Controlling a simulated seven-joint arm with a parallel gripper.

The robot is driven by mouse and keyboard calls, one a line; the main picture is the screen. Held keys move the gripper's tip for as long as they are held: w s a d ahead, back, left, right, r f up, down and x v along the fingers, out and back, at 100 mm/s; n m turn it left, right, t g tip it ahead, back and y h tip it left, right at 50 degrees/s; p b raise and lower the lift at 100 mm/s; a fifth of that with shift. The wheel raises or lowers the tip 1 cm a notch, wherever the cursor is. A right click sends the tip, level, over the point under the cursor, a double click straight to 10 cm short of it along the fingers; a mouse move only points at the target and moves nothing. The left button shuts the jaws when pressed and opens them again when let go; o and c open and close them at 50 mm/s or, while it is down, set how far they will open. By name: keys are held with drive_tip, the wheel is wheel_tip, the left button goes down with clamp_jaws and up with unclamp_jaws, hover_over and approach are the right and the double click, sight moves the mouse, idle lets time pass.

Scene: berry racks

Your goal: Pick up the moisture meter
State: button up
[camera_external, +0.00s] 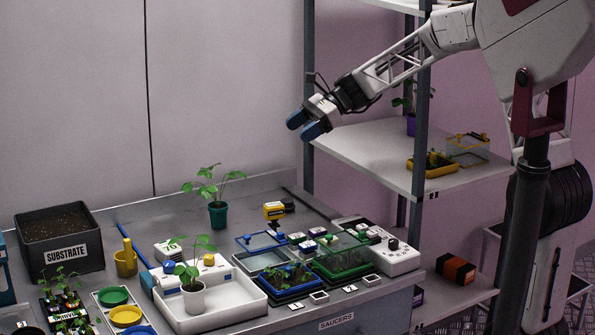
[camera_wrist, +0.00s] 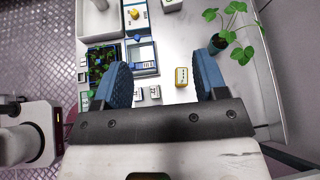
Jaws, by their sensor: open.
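A small yellow device with a pale face (camera_external: 273,211), which looks like the moisture meter, stands on the bench behind the trays, to the right of a plant in a green pot. In the wrist view the yellow device (camera_wrist: 181,77) lies between my two blue fingers, nearer the right one. My gripper (camera_external: 305,125) is open and empty, high above the bench; its fingers also show in the wrist view (camera_wrist: 162,78). No finger touches the device. A small dark object sits just behind it in the external view.
The green-potted plant (camera_external: 218,214) stands close to the device. Seedling trays (camera_external: 290,291), small labelled blocks and a white control box (camera_external: 394,262) crowd the bench front. A substrate bin (camera_external: 95,250) stands at left. A shelf rack (camera_external: 370,150) rises behind my arm.

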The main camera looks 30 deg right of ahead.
drive_tip(key=w+f+m+y, duration=0.1)
drive_tip(key=w+f+m, duration=0.1)
drive_tip(key=w, duration=0.3)
approach(274, 209)
drive_tip(key=shift+t, duration=0.4)
drive_tip(key=a+f, duration=0.1)
drive_tip(key=w+a+f, duration=0.2)
drive_tip(key=shift+a, duration=0.35)
drive_tip(key=shift+x, duration=2.5)
drive_tip(key=shift+s+r, duration=0.1)
drive_tip(key=c, duration=1.1)
drive_tip(key=shift+o, duration=0.2)
